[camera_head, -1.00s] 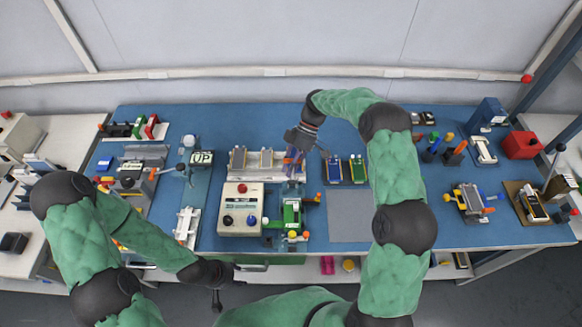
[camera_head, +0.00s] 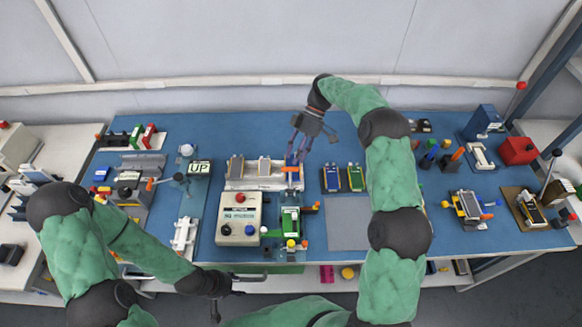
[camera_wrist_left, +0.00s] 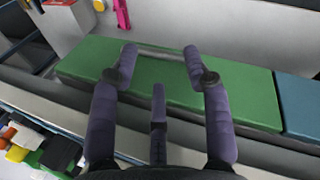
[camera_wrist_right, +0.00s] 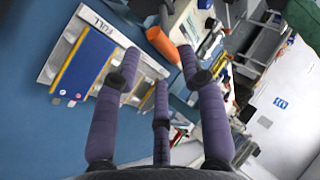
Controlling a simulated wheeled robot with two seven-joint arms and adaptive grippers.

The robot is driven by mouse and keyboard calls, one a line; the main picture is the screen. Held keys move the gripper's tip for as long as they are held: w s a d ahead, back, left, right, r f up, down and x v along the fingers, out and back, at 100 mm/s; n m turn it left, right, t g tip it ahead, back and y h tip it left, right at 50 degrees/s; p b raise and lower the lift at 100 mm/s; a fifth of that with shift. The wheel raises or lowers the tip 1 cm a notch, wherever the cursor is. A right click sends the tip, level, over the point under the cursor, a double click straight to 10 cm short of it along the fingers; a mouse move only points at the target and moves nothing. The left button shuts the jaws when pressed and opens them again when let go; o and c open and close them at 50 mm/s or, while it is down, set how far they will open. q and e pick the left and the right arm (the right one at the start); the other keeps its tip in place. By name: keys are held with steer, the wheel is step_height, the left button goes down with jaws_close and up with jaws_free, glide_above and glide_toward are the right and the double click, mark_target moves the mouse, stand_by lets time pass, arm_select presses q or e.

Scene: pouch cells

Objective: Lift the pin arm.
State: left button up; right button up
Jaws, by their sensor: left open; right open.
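An orange grip (camera_head: 291,169), which looks like the pin arm's handle, lies level across a blue upright at the right end of the pale cell rack. In the right wrist view the orange grip (camera_wrist_right: 162,43) shows near and between the fingertips. My right gripper (camera_head: 297,155) is open and just behind it; I cannot tell if a finger touches it. The rest of the arm is partly hidden by the fingers. My left gripper (camera_head: 238,292) is open and low at the bench's front edge. In the left wrist view its fingertips (camera_wrist_left: 160,52) are before a green drawer front.
The rack (camera_head: 262,184) holds several pouch cells. A control box (camera_head: 239,212) with a red button and a green fixture (camera_head: 290,222) stand in front. Blue and green cells (camera_head: 344,178) lie to the right. A grey mat (camera_head: 348,224) is bare.

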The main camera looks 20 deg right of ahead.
steer(key=v, duration=0.4)
steer(key=shift+w+d+r, duration=0.15)
steer(key=shift+w+r, duration=0.05)
steer(key=shift+r, duration=0.05)
